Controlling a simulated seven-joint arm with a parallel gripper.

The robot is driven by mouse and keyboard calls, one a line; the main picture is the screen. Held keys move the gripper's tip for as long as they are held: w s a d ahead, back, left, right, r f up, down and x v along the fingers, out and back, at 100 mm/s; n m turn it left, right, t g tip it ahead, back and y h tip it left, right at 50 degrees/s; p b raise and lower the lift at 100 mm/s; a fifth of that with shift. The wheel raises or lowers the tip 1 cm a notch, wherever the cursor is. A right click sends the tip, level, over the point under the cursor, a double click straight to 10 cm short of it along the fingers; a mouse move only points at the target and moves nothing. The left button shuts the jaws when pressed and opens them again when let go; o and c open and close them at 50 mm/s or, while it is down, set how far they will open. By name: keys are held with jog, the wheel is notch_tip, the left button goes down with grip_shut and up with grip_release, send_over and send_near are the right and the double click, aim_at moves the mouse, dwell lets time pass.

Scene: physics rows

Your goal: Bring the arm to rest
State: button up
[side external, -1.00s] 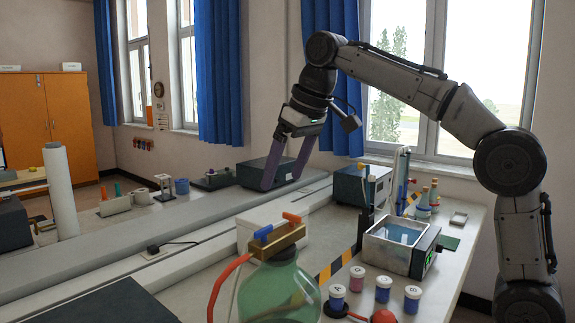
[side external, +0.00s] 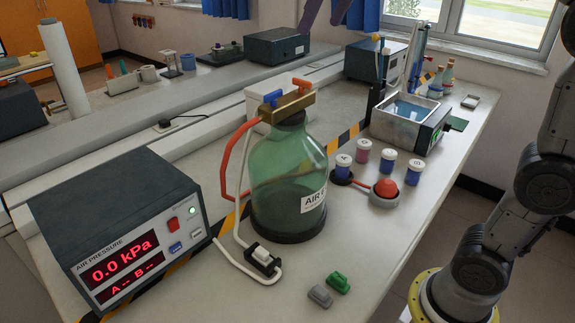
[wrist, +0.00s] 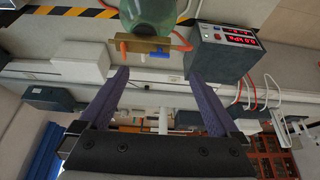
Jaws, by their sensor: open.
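My gripper (wrist: 160,74) is open and empty in the wrist view, with its two purple fingers wide apart and nothing between them. In the side view only parts of the purple fingers (side external: 326,13) show at the top edge, above the far bench; the upper arm is cut off. In the wrist view the fingers point towards the green glass vessel (wrist: 148,14) and the pressure box (wrist: 221,48), with no contact visible. My lower arm stands at the right of the side view.
The bench holds a green vessel (side external: 285,180) with a brass valve top, a pressure box (side external: 125,235) reading 0.0 kPa, a water bath (side external: 402,122), several small jars (side external: 388,168) and a red button (side external: 385,188).

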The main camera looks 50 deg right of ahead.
jog(key=s+f, duration=0.4)
jog(key=s, duration=0.4)
jog(key=s+f, duration=0.5)
jog(key=f, duration=0.5)
jog(key=s+f, duration=0.5)
jog(key=f, duration=0.6)
jog(key=shift+d+f+t, duration=0.2)
jog(key=shift+f+t, duration=0.1)
